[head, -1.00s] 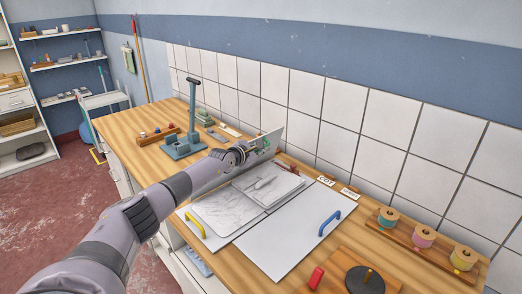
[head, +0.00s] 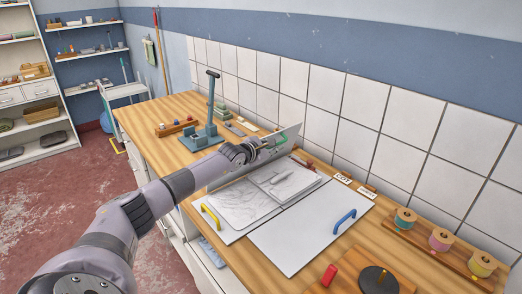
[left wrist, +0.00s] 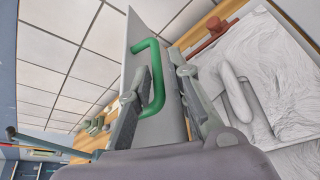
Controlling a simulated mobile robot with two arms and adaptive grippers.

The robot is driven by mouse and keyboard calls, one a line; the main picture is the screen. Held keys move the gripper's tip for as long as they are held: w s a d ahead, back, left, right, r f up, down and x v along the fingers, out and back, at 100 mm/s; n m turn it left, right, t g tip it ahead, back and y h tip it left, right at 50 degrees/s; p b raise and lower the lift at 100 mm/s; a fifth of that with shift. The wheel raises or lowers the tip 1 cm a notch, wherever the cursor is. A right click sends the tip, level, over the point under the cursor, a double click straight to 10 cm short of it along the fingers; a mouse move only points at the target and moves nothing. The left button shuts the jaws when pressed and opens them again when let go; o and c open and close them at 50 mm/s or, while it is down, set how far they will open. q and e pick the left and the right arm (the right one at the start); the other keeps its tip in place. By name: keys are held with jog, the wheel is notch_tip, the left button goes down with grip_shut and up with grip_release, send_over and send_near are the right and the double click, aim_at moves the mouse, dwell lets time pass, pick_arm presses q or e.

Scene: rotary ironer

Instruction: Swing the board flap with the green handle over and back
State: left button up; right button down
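The board flap (head: 289,137) stands raised at the back left of the white board, tilted on edge. Its green handle (left wrist: 151,80) shows clearly in the left wrist view, as a bent bar on the flap's face. My left gripper (head: 262,147) is at the handle; in the left wrist view its two fingers (left wrist: 161,78) stand apart, with the flap and handle between them. Whether a finger passes inside the handle loop is hard to tell. The board also carries a yellow handle (head: 210,217) and a blue handle (head: 344,221). My right gripper is out of view.
A marbled grey-white panel (head: 245,205) lies by the yellow handle. A blue-grey stand (head: 204,138) is left of the flap. Wooden spools (head: 439,238), a red piece (head: 329,275) and a dark disc (head: 378,280) are at the right. The tiled wall (head: 330,95) is close behind.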

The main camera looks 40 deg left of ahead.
pick_arm(q)
jog(key=v, duration=0.8)
jog(key=shift+s, duration=0.15)
jog(key=shift+f, duration=0.1)
dwell(0.4)
